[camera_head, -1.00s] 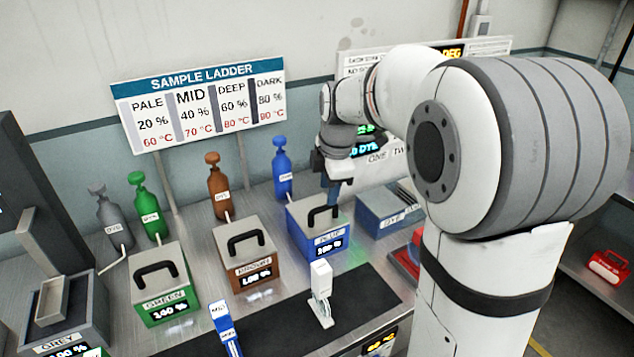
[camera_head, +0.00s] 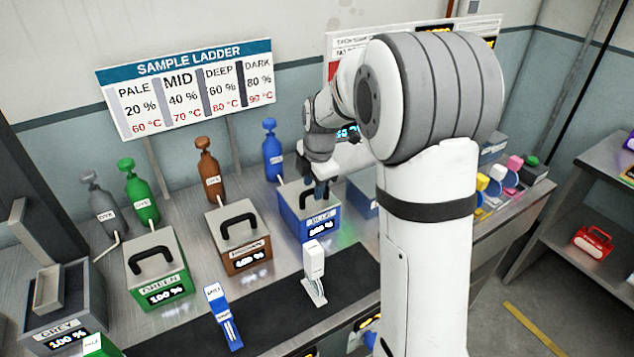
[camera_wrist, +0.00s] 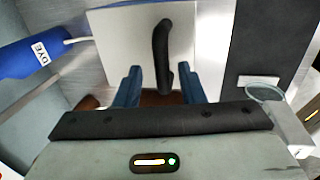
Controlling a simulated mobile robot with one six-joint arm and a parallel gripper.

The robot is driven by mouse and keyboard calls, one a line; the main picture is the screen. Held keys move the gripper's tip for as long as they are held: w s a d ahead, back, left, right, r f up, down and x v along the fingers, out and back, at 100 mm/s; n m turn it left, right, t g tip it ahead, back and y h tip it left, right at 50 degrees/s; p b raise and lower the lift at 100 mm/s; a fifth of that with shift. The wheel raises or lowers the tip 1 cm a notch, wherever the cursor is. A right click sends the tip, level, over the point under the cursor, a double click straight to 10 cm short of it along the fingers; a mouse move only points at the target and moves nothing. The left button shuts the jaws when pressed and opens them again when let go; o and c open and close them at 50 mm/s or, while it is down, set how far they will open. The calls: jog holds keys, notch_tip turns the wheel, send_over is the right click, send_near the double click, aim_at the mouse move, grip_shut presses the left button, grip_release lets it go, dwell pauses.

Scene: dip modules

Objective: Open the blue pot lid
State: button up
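The blue pot (camera_head: 303,222) stands on the bench with its grey lid on, a black arched handle (camera_wrist: 162,55) on top. Its front label reads 100 % or similar, partly blurred. My gripper (camera_head: 320,190) is at the lid, reaching down from above. In the wrist view my gripper (camera_wrist: 165,84) is open, with one blue finger on each side of the near end of the handle. Gaps show between the handle and both fingers. The head view does not show clearly whether the fingers touch the lid.
A brown pot (camera_head: 240,248) and a green pot (camera_head: 157,270) stand to the left. A blue dye bottle (camera_head: 272,155) is behind the blue pot. A white device (camera_head: 314,268) stands in front on a dark mat (camera_head: 262,320).

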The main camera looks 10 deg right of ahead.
jog(key=shift+c, duration=0.4)
jog(key=shift+r, duration=0.1)
grip_shut()
